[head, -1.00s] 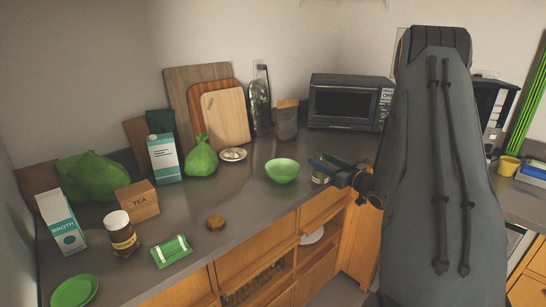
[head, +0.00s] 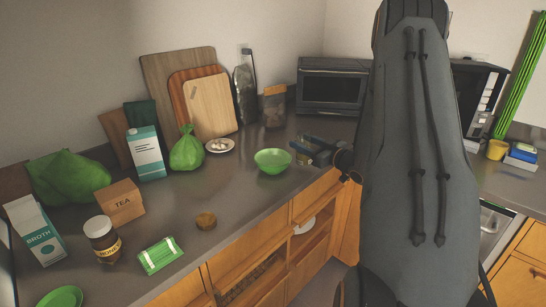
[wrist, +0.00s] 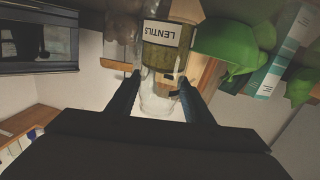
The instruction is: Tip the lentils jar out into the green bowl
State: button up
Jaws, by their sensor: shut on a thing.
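The lentils jar (wrist: 160,54) is clear glass with a white label and greenish-brown contents at its base. In the wrist view, which is upside down, the label is inverted and the jar looks about upright. My gripper (wrist: 157,84) is shut on the jar, a finger on each side. In the head view my gripper (head: 308,145) is just right of the green bowl (head: 272,160), and the jar is small and partly hidden by the fingers. The bowl stands on the counter near its front edge; its inside looks empty. It also shows in the wrist view (wrist: 222,40), beside the jar.
A round brown lid (head: 206,220) lies left on bare counter.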

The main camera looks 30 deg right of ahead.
jog(key=shift+w+a+r+n+g+h+p, duration=0.15)
jog(key=shift+a+r+n+g+h+p, duration=0.15)
jog(key=shift+a+n, duration=0.2)
jog(key=shift+w+a+r+n+g+h+p, duration=0.15)
jog(key=shift+a+r+n+g+h+p, duration=0.1)
jog(key=shift+a+n+g+p, duration=0.25)
jog(key=shift+w+a+r+n+g+h+b, duration=0.1)
jog(key=shift+w+a+n+g+h+b, duration=0.2)
jog(key=shift+n, duration=0.25)
jog(key=shift+w+a+f+n+g+h+b, duration=0.15)
jog(key=shift+a+n+g+h, duration=0.25)
jog(key=shift+n, duration=0.2)
jog(key=shift+w+a+r+n+g+h+b, duration=0.15)
jog(key=shift+a+n+g+h+b, duration=0.1)
jog(key=shift+a+n+g, duration=0.25)
jog(key=shift+s+d, duration=0.1)
jog(key=shift+d, duration=0.1)
jog(key=shift+f+n+h+b, duration=0.4)
jog(key=shift+n+h+b, duration=0.15)
jog(key=shift+b, duration=0.3)
jog(key=shift+r+n+g+h+b, duration=0.35)
jog(key=shift+n+g+b, duration=0.15)
jog(key=shift+b, duration=0.35)
jog(key=shift+a+r+n+g+h+b, duration=0.1)
jog(key=shift+r+n+g+h+b, duration=0.35)
jog(key=shift+b, duration=1.15)
jog(key=shift+w+a+r+n+h+b, duration=0.25)
jog(key=shift+a+n+h+b, duration=0.3)
jog(key=shift+b, duration=2.1)
